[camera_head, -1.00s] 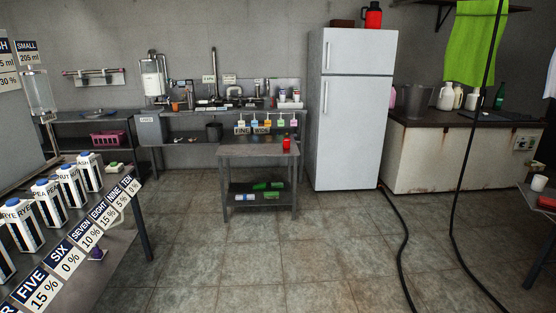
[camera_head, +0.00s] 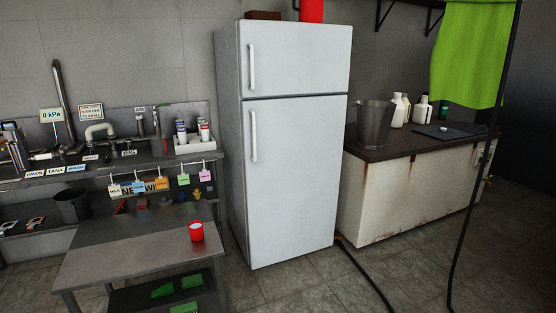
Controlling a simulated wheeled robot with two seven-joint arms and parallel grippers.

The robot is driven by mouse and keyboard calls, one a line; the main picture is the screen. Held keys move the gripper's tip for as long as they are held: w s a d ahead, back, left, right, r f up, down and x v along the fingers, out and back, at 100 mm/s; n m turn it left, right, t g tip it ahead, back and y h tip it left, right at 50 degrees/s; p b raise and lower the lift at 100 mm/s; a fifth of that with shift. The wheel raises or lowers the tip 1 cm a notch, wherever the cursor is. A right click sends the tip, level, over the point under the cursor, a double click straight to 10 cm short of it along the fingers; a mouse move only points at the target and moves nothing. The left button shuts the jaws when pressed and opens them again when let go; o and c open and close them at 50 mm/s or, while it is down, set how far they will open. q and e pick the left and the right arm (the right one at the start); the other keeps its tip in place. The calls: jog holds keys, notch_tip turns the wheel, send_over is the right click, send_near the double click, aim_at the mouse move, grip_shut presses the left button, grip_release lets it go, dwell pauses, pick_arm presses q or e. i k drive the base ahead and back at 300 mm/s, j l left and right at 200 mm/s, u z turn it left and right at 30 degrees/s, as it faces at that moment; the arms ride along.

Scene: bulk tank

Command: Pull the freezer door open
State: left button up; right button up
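A white two-door fridge-freezer (camera_head: 290,170) stands upright in the middle of the head view. Its smaller upper door (camera_head: 300,60) is shut, with a vertical handle (camera_head: 252,68) on its left side. The taller lower door (camera_head: 295,190) is also shut, with its own vertical handle (camera_head: 254,136) on the left side near its top. No label shows which door is the freezer. Neither of my grippers is in view.
A low metal table (camera_head: 110,262) with a red cup (camera_head: 196,231) stands left of the fridge. A rusty counter (camera_head: 400,205) with a bucket (camera_head: 374,124) stands at right. A black hose (camera_head: 366,278) runs over the floor. Some floor in front of the fridge is clear.

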aim_at(277, 58)
jog(key=i+l, duration=0.1)
jog(key=i, duration=1.45)
jog(key=l+z, duration=0.05)
jog(key=l, duration=0.05)
